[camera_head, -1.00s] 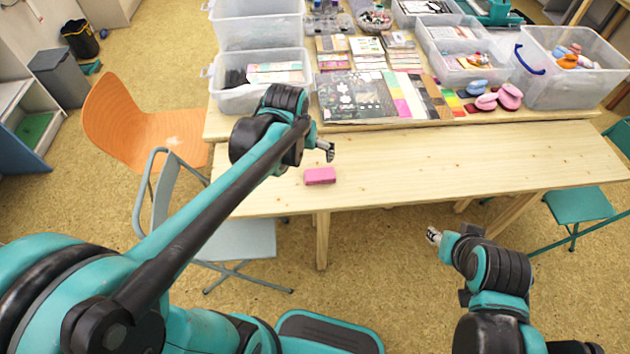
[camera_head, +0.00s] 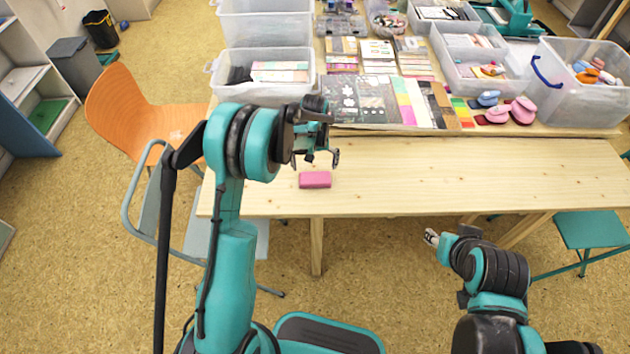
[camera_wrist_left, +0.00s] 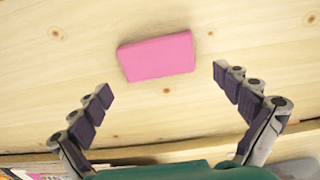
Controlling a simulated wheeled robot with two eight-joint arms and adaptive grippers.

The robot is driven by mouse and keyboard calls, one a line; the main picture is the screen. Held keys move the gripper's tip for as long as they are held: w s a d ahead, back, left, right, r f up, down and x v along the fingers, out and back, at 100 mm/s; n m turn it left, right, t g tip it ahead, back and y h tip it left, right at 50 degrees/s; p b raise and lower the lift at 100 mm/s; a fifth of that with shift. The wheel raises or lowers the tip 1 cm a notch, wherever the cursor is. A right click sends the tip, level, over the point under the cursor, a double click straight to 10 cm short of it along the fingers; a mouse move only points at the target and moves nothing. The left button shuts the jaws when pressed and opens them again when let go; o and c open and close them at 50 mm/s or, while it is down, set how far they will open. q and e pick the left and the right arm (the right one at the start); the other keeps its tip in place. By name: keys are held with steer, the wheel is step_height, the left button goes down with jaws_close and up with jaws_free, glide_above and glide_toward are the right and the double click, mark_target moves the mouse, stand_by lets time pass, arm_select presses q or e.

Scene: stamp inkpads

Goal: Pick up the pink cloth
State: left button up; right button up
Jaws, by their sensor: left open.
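The pink cloth (camera_head: 315,180) is a small folded block lying flat near the front edge of the wooden table. My left gripper (camera_head: 316,160) is open and empty, above the table just behind the cloth. In the left wrist view the cloth (camera_wrist_left: 156,56) lies beyond the gap between the two spread fingertips of the left gripper (camera_wrist_left: 163,81), not touching them. My right gripper (camera_head: 431,238) is in front of the table, low and apart from the cloth; whether its fingers are open is too small to tell.
The front strip of the table (camera_head: 480,170) is clear to the right of the cloth. Behind it lie patterned papers (camera_head: 360,100), pink punches (camera_head: 522,110) and clear bins (camera_head: 262,75). An orange chair (camera_head: 140,110) and a grey chair (camera_head: 150,215) stand at the left.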

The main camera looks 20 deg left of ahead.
mark_target(315, 177)
arm_select(q)
steer(key=f, duration=0.1)
steer(key=f+b, duration=0.2)
steer(key=f, duration=0.1)
steer(key=shift+s+d, duration=0.2)
steer(key=shift+s, duration=0.1)
steer(key=shift+f, duration=0.4)
steer(key=shift+r, duration=0.1)
steer(key=shift+c, duration=1.3)
steer(key=c, duration=0.6)
steer(key=shift+r, duration=0.45)
steer(key=r, duration=0.1)
steer(key=r+p, duration=0.2)
steer(key=r, duration=0.1)
steer(key=shift+s+a, duration=0.2)
steer(key=shift+a, duration=0.15)
steer(key=s+a+r+p, duration=0.3)
steer(key=s+a+r, duration=0.3)
steer(key=a, duration=0.2)
steer(key=shift+s+a, duration=0.25)
steer(key=shift+s, duration=0.15)
